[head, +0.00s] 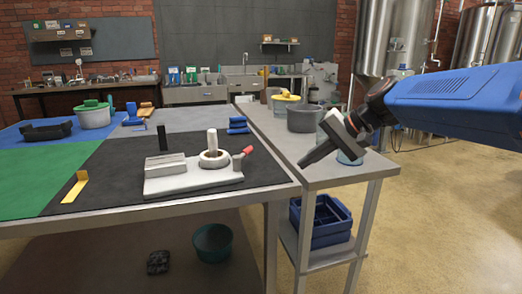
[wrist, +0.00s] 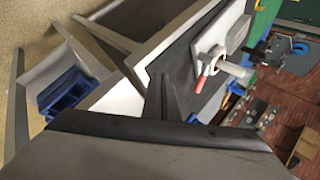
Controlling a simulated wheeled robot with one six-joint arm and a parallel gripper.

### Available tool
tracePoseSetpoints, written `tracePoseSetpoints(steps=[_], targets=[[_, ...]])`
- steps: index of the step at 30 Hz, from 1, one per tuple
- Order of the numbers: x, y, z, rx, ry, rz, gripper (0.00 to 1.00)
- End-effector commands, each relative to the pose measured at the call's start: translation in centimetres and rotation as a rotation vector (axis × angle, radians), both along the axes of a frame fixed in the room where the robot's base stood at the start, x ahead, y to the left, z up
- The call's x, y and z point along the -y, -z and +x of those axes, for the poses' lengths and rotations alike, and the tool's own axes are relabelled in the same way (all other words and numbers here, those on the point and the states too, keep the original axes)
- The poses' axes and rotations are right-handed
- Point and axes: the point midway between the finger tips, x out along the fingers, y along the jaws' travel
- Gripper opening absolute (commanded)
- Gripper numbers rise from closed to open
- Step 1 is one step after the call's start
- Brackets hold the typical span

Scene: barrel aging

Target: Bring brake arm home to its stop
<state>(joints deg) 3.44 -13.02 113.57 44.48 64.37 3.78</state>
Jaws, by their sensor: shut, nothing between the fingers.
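A white fixture (head: 193,182) lies on the dark mat of the table, with an upright pale post (head: 212,141) in a round collar and a grey block (head: 165,165) at its left. A short arm with a red tip (head: 243,153), which looks like the brake arm, sticks out to the right of the collar. The red tip (wrist: 201,82) also shows in the wrist view beside the post (wrist: 232,68). My gripper (head: 303,163) is shut and empty, right of the red tip and apart from it, pointing down-left. Its fingers (wrist: 160,95) show in the wrist view.
The mat right of the fixture is clear.

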Motion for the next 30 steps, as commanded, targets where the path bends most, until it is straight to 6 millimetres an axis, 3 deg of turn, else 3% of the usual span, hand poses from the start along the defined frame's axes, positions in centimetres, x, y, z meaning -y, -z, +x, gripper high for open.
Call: tracePoseSetpoints(steps=[3,6,12,17,30], targets=[[-0.8,-1.7,3.6,-0.012,0.015,0.087,0.0],[-1.3,-2.8,5.6,-0.015,0.023,0.14,0.0],[-1.8,-3.5,7.1,-0.018,0.028,0.18,0.0],[-2.9,-2.5,7.6,-0.021,0.026,0.181,0.0],[-8.4,2.0,10.2,-0.021,0.026,0.18,0.0]])
